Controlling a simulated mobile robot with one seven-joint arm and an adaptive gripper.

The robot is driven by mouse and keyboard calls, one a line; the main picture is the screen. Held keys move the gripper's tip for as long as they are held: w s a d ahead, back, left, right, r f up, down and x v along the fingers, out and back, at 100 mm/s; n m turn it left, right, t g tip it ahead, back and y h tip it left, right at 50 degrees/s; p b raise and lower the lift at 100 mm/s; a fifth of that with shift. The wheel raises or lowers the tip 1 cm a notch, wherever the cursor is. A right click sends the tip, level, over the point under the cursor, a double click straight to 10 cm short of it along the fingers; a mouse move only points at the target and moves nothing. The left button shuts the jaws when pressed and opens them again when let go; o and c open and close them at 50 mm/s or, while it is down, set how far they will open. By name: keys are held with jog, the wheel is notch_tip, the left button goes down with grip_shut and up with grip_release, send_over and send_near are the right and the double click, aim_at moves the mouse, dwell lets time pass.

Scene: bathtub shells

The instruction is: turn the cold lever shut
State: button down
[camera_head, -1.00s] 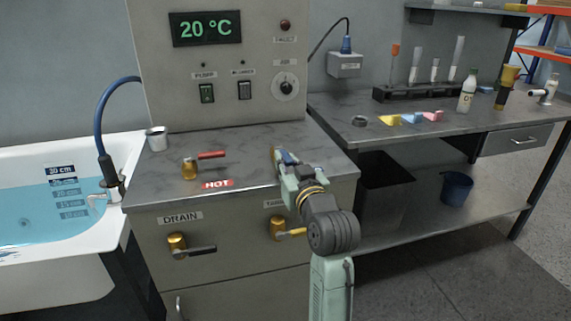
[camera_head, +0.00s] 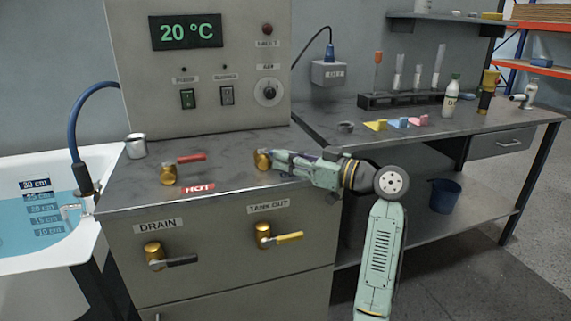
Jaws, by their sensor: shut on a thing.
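The cold valve's brass body (camera_head: 263,160) stands on the grey counter, right of the hot valve. My gripper (camera_head: 285,162) reaches in from the right at counter height and is shut on the cold lever, which the fingers mostly hide. My arm now lies to the right of the valve, roughly sideways across the counter. The hot valve (camera_head: 169,175) has a red lever pointing right, with a red HOT label (camera_head: 199,188) in front of it. The cold label cannot be seen.
The drain valve (camera_head: 154,256) and tank-out valve (camera_head: 264,236) stick out from the cabinet front below. A metal cup (camera_head: 136,146) stands at the counter's left, beside the water-filled tub (camera_head: 40,262). A workbench (camera_head: 440,127) with a tube rack (camera_head: 405,99) is at the right.

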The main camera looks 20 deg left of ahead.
jog(key=shift+w+g, duration=0.25)
jog(key=shift+g, duration=0.05)
jog(key=c, duration=1.5)
grip_release()
jog(key=shift+d, duration=0.1)
jog(key=d, duration=0.4)
jog(key=s+d, duration=0.1)
jog(key=d, duration=0.2)
jog(key=s+d, duration=0.1)
jog(key=d, duration=0.3)
jog(key=shift+s+d, duration=0.1)
jog(key=shift+d, duration=0.2)
jog(key=shift+c, duration=0.3)
